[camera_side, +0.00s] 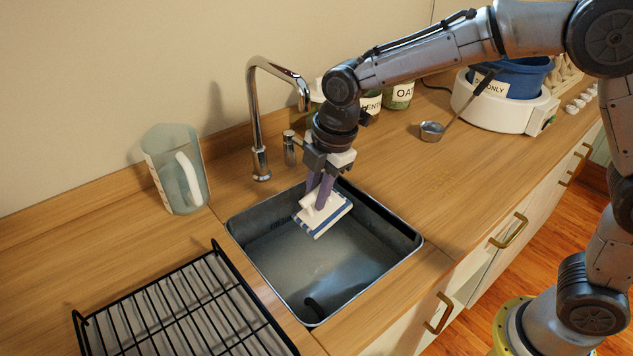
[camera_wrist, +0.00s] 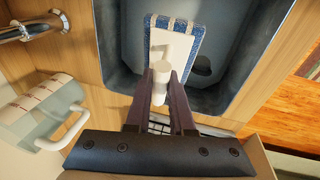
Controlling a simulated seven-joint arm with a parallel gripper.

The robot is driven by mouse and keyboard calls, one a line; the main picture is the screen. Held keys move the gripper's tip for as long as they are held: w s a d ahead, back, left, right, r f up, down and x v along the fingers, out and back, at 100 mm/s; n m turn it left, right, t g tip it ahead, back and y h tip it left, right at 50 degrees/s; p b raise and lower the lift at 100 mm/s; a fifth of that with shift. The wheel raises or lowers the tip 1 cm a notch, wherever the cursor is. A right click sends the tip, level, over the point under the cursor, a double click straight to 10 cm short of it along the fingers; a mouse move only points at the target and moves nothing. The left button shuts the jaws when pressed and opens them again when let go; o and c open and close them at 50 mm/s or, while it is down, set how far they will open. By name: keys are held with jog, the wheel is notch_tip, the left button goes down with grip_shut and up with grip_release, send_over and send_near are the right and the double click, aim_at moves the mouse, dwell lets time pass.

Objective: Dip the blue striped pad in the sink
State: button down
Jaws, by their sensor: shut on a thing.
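The blue striped pad (camera_side: 323,217) has a white back and a white handle, with blue and white stripes along its edge. My gripper (camera_side: 320,196) points down and is shut on the pad's white handle. It holds the pad, slightly tilted, over the back part of the sink (camera_side: 235,225). In the wrist view the handle is between my fingertips (camera_wrist: 162,82) and the pad (camera_wrist: 178,45) extends beyond them. The sink (camera_wrist: 222,85) is a dark grey basin set into the wooden counter. Whether the pad touches anything in the basin cannot be told.
A chrome faucet (camera_side: 256,120) stands behind the sink. A clear jug (camera_side: 178,170) with a white handle is at the left, and a black wire rack (camera_side: 190,310) is at the front left. A ladle (camera_side: 433,130) and a white appliance (camera_side: 510,112) are at the right.

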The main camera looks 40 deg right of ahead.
jog(key=shift+s+d+f+x, duration=0.1)
jog(key=shift+s+d+x, duration=0.3)
jog(key=shift+x, duration=2.1)
jog(key=shift+s+d+f+x, duration=0.15)
jog(key=shift+s+x, duration=0.4)
jog(key=shift+x, duration=2)
jog(key=shift+s+d+f+x, duration=0.1)
jog(key=shift+s+d+x, duration=0.3)
jog(key=shift+x, duration=2.1)
jog(key=shift+s+a+f, duration=0.1)
jog(key=shift+a, duration=0.05)
jog(key=shift+w, duration=0.6)
jog(key=shift+s, duration=0.15)
jog(key=shift+s, duration=0.45)
jog(key=shift+w+a+r+v, duration=0.1)
jog(key=shift+w+a+v, duration=0.25)
jog(key=shift+v, duration=2.1)
jog(key=shift+w+a+r+v, duration=0.15)
jog(key=shift+w+v, duration=0.45)
jog(key=shift+v, duration=1.9)
jog(key=shift+w+a+r+v, duration=0.1)
jog(key=shift+w+a+v, duration=0.25)
jog(key=shift+v, duration=2.1)
jog(key=shift+w, duration=0.1)
